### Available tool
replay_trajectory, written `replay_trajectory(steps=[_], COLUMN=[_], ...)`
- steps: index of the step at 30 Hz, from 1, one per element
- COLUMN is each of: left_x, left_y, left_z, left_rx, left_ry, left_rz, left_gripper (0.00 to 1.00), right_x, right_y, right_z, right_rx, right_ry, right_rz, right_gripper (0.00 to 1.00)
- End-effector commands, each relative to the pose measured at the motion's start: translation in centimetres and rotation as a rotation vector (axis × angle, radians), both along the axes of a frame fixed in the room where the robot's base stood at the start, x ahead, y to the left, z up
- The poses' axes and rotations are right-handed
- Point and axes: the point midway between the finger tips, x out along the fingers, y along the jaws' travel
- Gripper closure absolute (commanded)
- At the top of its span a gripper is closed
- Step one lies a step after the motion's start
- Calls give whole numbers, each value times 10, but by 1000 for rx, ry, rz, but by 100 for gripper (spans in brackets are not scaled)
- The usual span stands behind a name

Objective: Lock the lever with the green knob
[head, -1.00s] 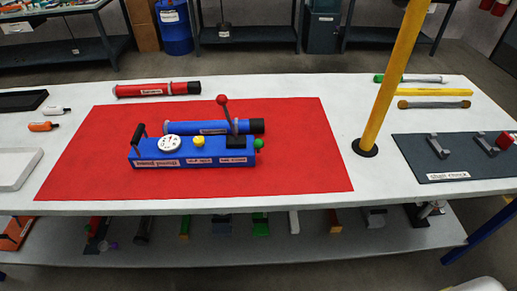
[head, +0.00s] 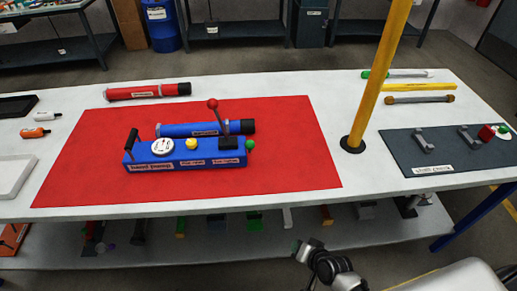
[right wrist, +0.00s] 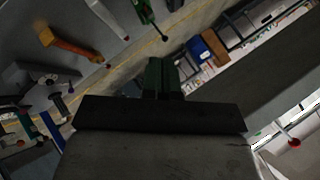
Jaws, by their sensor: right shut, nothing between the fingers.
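A blue hand pump (head: 185,157) sits on the red mat (head: 285,165). A small green knob (head: 250,145) sticks out at its right end. A dark lever with a red ball (head: 212,104) stands up from the black block near that end, leaning slightly left. A blue tube (head: 180,129) lies behind the pump body. My right gripper (head: 306,247) is low in front of the table's front edge, well apart from the pump. Its fingers (right wrist: 160,77) look shut and empty in the right wrist view. My left gripper is not in view.
A yellow post (head: 380,75) stands on the table right of the mat. A red tube (head: 147,91) lies behind the mat, and a dark clamp board (head: 445,160) lies at the right. Several items fill the lower shelf. The mat's right part is clear.

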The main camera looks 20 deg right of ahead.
Motion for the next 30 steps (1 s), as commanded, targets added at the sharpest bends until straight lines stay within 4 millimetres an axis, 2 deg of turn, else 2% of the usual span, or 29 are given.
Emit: replay_trajectory(steps=[1, 3, 6, 10, 15, 18, 30], left_x=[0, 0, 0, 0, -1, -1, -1], left_y=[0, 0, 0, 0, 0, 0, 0], left_z=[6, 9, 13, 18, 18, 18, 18], left_rx=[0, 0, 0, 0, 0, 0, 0], left_ry=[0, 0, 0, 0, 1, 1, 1], left_rz=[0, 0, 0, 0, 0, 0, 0], left_gripper=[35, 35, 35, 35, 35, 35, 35], right_x=[16, 31, 44, 51, 72, 79, 82], right_y=[5, 13, 25, 39, 25, 19, 16], right_z=[37, 79, 134, 196, 223, 232, 236], right_rx=[70, 169, 300, 447, 653, 725, 760], right_ry=[-50, -102, -161, -219, -273, -292, -300], right_rz=[-15, -32, -37, -25, -139, -180, -203], right_gripper=[100, 100, 100, 100, 100, 100, 100])
